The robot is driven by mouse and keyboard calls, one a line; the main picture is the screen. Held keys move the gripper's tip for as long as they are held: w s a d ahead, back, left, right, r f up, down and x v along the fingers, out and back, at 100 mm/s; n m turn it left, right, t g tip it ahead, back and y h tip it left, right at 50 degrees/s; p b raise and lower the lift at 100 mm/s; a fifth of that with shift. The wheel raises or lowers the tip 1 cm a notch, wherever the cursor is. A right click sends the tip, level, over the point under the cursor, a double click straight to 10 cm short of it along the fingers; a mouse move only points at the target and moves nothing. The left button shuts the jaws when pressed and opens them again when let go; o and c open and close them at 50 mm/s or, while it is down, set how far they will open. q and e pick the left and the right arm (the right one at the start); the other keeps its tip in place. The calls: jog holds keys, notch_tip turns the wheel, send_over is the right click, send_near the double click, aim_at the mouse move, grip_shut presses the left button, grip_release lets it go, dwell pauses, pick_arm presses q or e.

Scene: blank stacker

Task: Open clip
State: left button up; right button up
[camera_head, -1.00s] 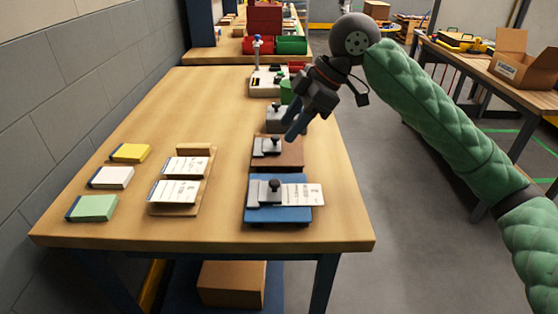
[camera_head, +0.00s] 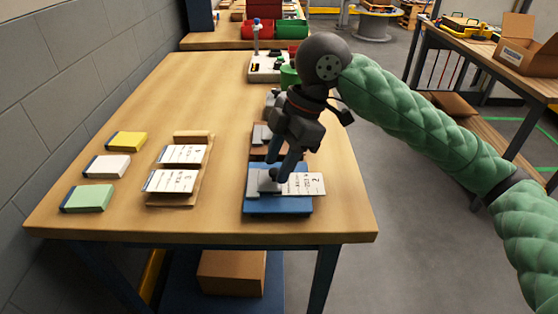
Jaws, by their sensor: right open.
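A blue board (camera_head: 278,205) with a grey clip (camera_head: 254,184) lies near the front right of the table. A white printed card (camera_head: 306,184) lies on the board, its left part at the clip. My right gripper (camera_head: 282,173) is open, pointing down, with its fingertips at the clip's dark knob. The fingers hide most of the knob, and I cannot tell if they touch it. A brown board (camera_head: 257,153) with another grey clip (camera_head: 262,134) lies just behind, partly hidden by the gripper. My left gripper is not in view.
A wooden holder (camera_head: 194,137) with white cards stands at the table's middle left. Yellow (camera_head: 127,141), white (camera_head: 107,166) and green (camera_head: 88,198) card stacks lie left of it. Further devices stand along the right edge behind my gripper. The table's middle back is clear.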

jog(key=shift+f, duration=0.2)
jog(key=shift+c, duration=0.2)
grip_shut()
jog(key=shift+r, duration=0.1)
